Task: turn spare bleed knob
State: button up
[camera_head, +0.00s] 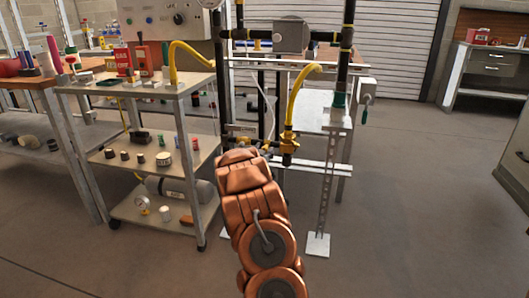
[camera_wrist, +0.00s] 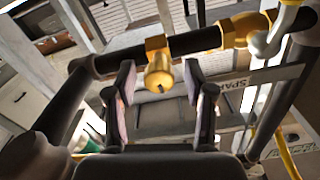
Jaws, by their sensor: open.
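The spare bleed knob (camera_wrist: 159,77) is a small brass knob on a brass collar around a dark horizontal pipe (camera_wrist: 205,42), seen in the wrist view. A plate with letters reading "SPAR" (camera_wrist: 232,97) shows to its right, partly cut off from view. My gripper (camera_wrist: 159,70) is open, with one dark finger on each side of the knob. Visible gaps separate both fingers from it. In the head view my copper-coloured arm reaches toward the pipe stand, and it hides the gripper and the knob area.
A brass valve (camera_head: 289,147) with a yellow hose (camera_head: 291,105) is on the stand, right of my arm. A shelf cart (camera_head: 130,157) with jars and a cylinder stands left. The stand's metal leg (camera_head: 326,190) is close on the right. Floor beyond is clear.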

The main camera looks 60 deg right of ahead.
jog(key=shift+d, duration=0.2)
grip_shut()
dwell(0.5)
